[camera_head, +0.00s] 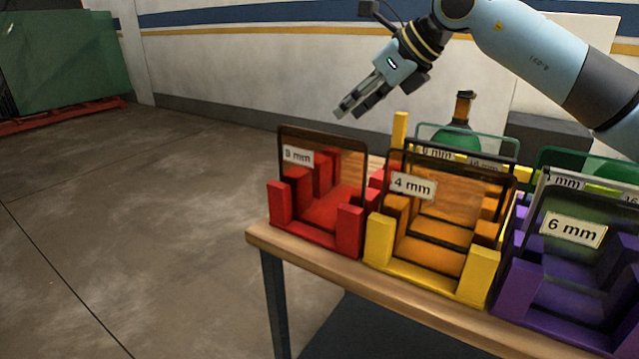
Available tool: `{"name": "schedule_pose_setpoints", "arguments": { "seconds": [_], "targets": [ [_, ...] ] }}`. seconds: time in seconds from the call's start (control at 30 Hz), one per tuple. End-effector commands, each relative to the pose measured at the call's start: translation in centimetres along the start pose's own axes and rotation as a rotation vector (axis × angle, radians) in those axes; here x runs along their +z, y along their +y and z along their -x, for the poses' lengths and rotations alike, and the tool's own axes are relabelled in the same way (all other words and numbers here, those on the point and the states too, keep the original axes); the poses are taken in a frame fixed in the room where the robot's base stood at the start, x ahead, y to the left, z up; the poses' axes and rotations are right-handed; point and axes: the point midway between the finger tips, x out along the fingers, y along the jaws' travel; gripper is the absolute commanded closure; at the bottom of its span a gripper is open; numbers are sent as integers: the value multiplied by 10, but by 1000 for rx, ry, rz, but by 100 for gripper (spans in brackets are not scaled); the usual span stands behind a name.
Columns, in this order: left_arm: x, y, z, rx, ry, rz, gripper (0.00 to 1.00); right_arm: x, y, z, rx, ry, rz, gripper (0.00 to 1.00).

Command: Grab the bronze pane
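A brown-tinted pane (350,165) with a dark frame and a label that seems to read 9 mm stands upright in a red holder (328,238) at the table's left end. An amber-brown pane (455,205) labelled 4 mm stands in the yellow holder (425,278) beside it. Both have a bronze-like tint, and I cannot tell for certain which is the bronze one. My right gripper (351,112) is above and behind the red holder, pointing down-left. Its fingers look apart and empty, touching nothing. My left gripper is out of view.
A 6 mm greenish-grey pane (575,250) stands in a purple holder (545,302) at right. The wooden table edge (300,252) runs along the front. The floor at left is clear.

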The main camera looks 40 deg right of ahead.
Motion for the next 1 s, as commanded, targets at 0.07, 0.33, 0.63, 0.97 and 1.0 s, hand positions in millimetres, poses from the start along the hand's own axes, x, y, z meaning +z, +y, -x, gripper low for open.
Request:
{"name": "schedule_pose_setpoints", "arguments": {
  "seconds": [0.07,0.33,0.63,0.97,1.0],
  "targets": [
    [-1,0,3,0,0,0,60,1,3,-12,9,-2,-5,65],
    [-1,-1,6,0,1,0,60,0,3,-39,7,0,-3,65],
    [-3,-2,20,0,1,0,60,1,5,-79,9,-2,-5,65],
    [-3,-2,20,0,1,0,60,-1,5,-92,7,-1,-1,65],
    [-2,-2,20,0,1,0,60,-1,5,-92,7,-1,-1,67]
  ]
}}
